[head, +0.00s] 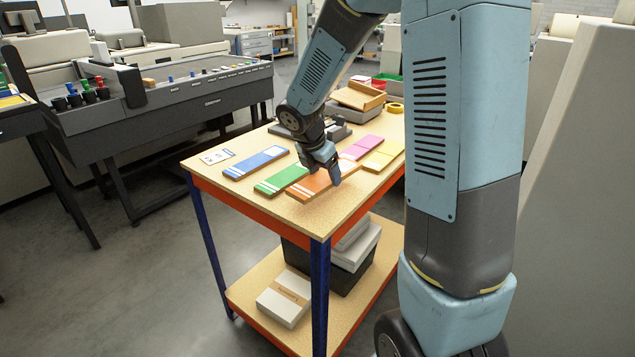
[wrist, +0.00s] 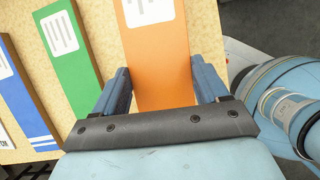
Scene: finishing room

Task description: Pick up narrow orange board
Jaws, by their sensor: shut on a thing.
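The narrow orange board (head: 309,186) lies on the wooden table top between a green board and a pink board, in the head view. My gripper (head: 327,170) is over it, with its fingers down at the board. In the wrist view the orange board (wrist: 160,66) runs between the two fingers of my gripper (wrist: 161,88), one finger along each long edge, and the gripper is shut on it. A white label shows at the board's far end there. Whether the board is lifted off the table cannot be told.
On the table (head: 222,186) lie a blue board (head: 256,162), a green board (head: 281,179), a pink board (head: 361,148) and a yellow board (head: 384,155).

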